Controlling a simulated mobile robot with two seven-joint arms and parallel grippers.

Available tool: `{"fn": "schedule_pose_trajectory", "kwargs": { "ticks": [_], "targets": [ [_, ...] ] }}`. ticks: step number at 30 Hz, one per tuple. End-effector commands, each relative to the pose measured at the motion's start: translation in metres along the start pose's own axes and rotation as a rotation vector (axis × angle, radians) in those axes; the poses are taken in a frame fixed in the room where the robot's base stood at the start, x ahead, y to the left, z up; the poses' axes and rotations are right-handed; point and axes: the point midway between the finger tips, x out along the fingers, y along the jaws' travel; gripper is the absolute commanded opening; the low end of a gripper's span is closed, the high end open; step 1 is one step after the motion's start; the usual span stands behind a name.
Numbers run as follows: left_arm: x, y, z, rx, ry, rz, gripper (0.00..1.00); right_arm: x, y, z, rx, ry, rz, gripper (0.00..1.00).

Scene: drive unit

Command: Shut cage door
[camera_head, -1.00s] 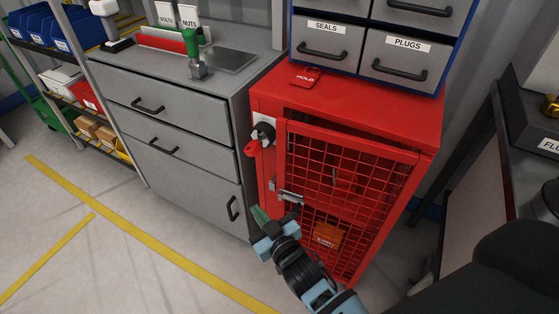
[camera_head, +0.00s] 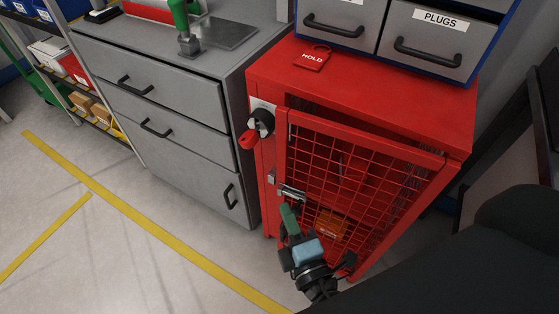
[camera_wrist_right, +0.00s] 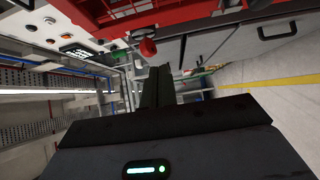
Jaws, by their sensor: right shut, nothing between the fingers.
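The cage door (camera_head: 350,172) is a red mesh door on the front of a red cabinet (camera_head: 400,100). It looks slightly ajar, with a dark gap along its top edge. A metal latch (camera_head: 291,192) sits on the door's left edge. My right gripper (camera_head: 289,214) is shut and empty, its green fingertips just below the latch, in front of the door's lower left part. I cannot tell whether they touch it. In the right wrist view the closed fingers (camera_wrist_right: 156,85) point towards the red cabinet. My left gripper is not in view.
A red-and-black rotary switch (camera_head: 259,125) sits on the cabinet's left post. A HOLD tag (camera_head: 312,58) lies on top, before a drawer unit (camera_head: 426,42). Grey drawers (camera_head: 160,95) stand left of the cabinet. The floor (camera_head: 130,240) at front left is clear.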

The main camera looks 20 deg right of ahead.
Motion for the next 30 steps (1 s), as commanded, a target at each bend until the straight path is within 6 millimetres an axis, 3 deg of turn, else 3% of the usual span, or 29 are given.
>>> {"fn": "schedule_pose_trajectory", "kwargs": {
  "ticks": [8,21,30],
  "targets": [
    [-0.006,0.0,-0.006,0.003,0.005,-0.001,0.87,0.025,0.003,0.0,0.003,-0.001,0.003,0.0],
    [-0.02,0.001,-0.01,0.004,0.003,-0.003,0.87,0.106,0.003,0.0,0.004,0.0,0.003,0.0],
    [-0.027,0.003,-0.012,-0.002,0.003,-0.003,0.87,0.127,0.0,0.026,0.002,0.0,0.0,0.0]
  ]
}}
